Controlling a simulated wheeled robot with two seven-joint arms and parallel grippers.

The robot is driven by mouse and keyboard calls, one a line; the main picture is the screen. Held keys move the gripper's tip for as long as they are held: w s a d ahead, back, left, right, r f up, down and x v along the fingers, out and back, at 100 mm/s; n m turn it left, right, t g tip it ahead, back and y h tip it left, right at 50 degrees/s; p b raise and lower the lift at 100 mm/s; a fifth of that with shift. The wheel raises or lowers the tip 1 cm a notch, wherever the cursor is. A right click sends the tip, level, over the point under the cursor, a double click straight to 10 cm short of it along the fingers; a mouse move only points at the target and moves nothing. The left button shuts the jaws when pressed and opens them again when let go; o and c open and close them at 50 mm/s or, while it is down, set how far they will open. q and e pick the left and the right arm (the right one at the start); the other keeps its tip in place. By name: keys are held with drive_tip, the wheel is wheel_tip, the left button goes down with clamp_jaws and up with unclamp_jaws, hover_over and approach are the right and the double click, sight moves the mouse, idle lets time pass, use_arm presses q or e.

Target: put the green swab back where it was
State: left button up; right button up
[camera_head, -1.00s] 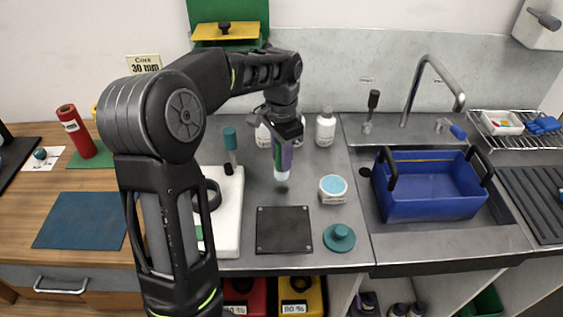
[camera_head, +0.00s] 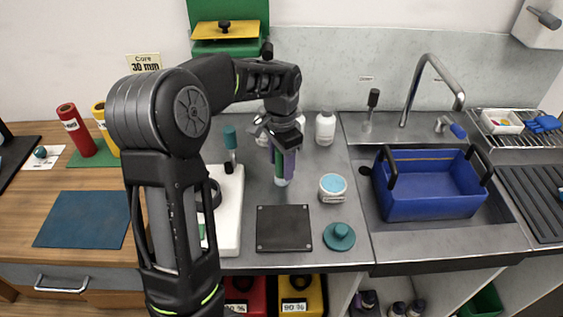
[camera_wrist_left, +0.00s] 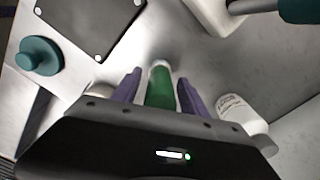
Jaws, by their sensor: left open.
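My left gripper (camera_head: 283,168) points down over the grey counter, behind the dark square plate. Its purple fingers are open. A green cylinder with a pale end, which looks like the green swab (camera_wrist_left: 160,88), lies between them in the left wrist view, with narrow gaps on both sides. In the head view the swab's pale end (camera_head: 281,182) shows below the fingers, at or close to the counter; I cannot tell if it touches. The swab's upper part is hidden by the gripper. My right gripper is not in view.
The dark plate (camera_head: 284,229) is in front of the gripper. An open jar (camera_head: 332,188) and its teal lid (camera_head: 339,237) are to the right. A white board (camera_head: 230,220) with a teal-handled tool (camera_head: 230,140) is to the left. White bottles (camera_head: 325,128) stand behind. A blue basin (camera_head: 430,190) is farther right.

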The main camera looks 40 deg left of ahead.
use_arm(q)
drive_tip(key=shift+r, duration=0.1)
wheel_tip(320, 180, up, 10)
drive_tip(key=shift+f+b, duration=0.25)
drive_tip(key=shift+b, duration=0.05)
drive_tip(key=shift+r+p, duration=0.5)
drive_tip(key=shift+r, duration=0.85)
